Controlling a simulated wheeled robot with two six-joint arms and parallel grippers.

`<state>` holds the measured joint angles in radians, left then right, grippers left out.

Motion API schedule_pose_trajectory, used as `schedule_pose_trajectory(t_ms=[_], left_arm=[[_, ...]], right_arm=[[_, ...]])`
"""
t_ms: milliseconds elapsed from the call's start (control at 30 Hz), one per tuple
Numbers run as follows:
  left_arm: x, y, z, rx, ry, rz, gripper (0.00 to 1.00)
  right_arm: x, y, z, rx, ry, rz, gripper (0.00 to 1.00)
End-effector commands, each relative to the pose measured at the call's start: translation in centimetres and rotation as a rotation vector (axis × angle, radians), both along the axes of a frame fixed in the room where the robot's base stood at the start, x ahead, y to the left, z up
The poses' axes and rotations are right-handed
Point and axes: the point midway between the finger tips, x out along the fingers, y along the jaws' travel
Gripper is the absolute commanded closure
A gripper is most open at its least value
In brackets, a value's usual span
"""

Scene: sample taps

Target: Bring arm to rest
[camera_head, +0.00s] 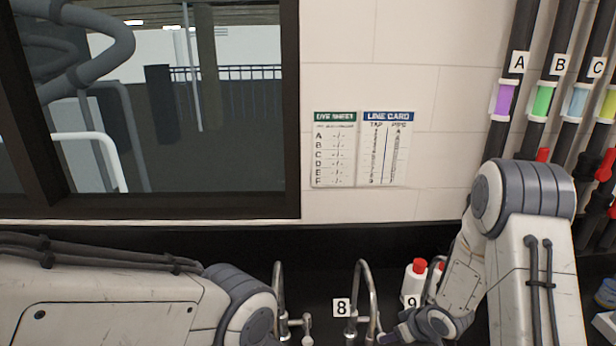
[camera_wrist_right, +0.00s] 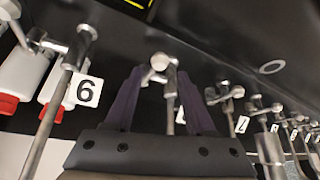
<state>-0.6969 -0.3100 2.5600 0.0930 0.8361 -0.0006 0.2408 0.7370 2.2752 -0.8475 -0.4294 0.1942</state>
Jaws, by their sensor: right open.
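My right arm comes in from the right of the head view, with its right gripper (camera_head: 388,336) low among the taps, beside the tap with plate 8 (camera_head: 341,308). In the right wrist view the right gripper (camera_wrist_right: 161,75) has its two dark fingers apart. A metal tap (camera_wrist_right: 159,64) shows in the gap; I cannot tell whether it is between the fingers or beyond them. Nothing is clearly held. My left arm crosses the lower left of the head view; its gripper is out of sight.
Plate 9 (camera_head: 411,302) and white bottles with red caps (camera_head: 416,282) are by the right forearm. More taps (camera_wrist_right: 262,140) line the counter. Banded pipes marked A (camera_head: 504,98), B and C run up the right wall. A dye sheet (camera_head: 334,150) and line card (camera_head: 385,150) hang beside the window.

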Motion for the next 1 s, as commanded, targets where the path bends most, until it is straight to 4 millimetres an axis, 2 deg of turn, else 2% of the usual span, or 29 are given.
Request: schedule_pose_trajectory(t_ms=[33, 100, 467, 533, 633, 733, 800, 1000], left_arm=[[0.0, 0.0, 0.7, 0.000, 0.000, 0.000, 0.50], [0.0, 0.0, 0.9, 0.000, 0.000, 0.000, 0.50], [0.0, 0.0, 0.9, 0.000, 0.000, -0.005, 0.50], [0.0, 0.0, 0.9, 0.000, -0.001, -0.008, 0.50], [0.0, 0.0, 0.9, 0.000, -0.001, -0.008, 0.50], [0.0, 0.0, 0.9, 0.000, -0.001, -0.008, 0.50], [0.0, 0.0, 0.9, 0.000, -0.001, -0.008, 0.50], [0.0, 0.0, 0.9, 0.000, -0.001, -0.007, 0.50]], right_arm=[[-0.3, -0.1, 0.8, 0.000, 0.000, -0.001, 0.45], [-0.5, -0.2, 1.1, 0.000, 0.000, -0.001, 0.45], [-0.6, -0.3, 1.0, 0.000, 0.000, 0.000, 0.45], [-0.6, -0.4, 1.7, -0.014, 0.001, -0.013, 0.45], [-0.8, -0.9, 3.8, -0.064, 0.012, -0.065, 0.45], [-2.2, -1.3, 7.0, -0.122, 0.045, -0.157, 0.45], [-3.9, -1.2, 9.3, -0.146, 0.082, -0.226, 0.45], [-9.6, 0.7, 13.6, -0.124, 0.197, -0.369, 0.45]])
